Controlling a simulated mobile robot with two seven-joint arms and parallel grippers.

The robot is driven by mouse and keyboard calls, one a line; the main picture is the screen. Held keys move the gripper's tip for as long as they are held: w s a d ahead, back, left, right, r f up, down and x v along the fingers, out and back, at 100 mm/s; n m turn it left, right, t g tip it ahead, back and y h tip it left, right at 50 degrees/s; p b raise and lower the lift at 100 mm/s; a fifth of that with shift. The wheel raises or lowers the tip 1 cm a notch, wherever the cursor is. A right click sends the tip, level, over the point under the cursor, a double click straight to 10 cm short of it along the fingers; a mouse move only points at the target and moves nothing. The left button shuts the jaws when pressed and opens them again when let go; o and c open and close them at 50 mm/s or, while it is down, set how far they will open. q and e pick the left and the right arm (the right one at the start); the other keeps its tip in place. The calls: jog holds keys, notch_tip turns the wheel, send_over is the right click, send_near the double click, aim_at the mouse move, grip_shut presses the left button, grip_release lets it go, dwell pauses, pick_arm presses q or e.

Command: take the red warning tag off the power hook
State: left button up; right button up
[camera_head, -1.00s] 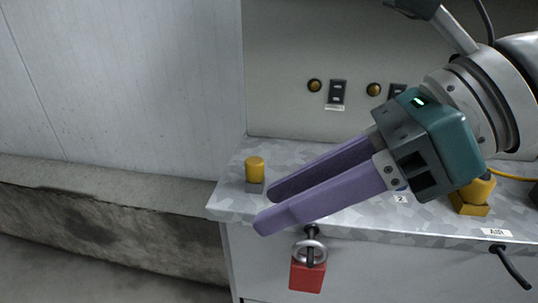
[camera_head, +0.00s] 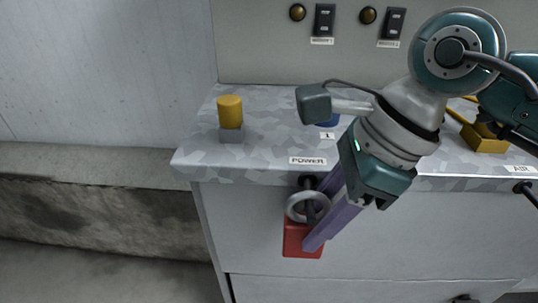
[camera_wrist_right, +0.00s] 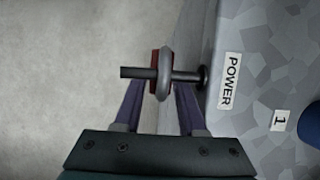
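The red warning tag (camera_head: 298,238) hangs by its grey ring on the black power hook (camera_head: 307,182), on the cabinet front below the POWER label (camera_head: 308,161). My right gripper (camera_head: 314,222) points down and left at the tag, with one purple finger crossing in front of the red body and the other partly hidden behind the ring and hook. In the right wrist view the tag's ring (camera_wrist_right: 164,75) and the hook (camera_wrist_right: 135,72) lie ahead, between the two spread fingers (camera_wrist_right: 158,100). The gripper looks open; contact cannot be told. My left gripper is out of view.
The speckled worktop (camera_head: 265,110) lies just above the hook. It carries a yellow-topped post (camera_head: 230,111), a blue round thing (camera_head: 328,120) and a yellow block (camera_head: 485,138). Another black hook (camera_head: 526,190) is at the right. Floor space at the left is free.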

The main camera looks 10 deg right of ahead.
jog(key=shift+x, duration=0.9)
jog(key=shift+r, duration=0.1)
grip_shut()
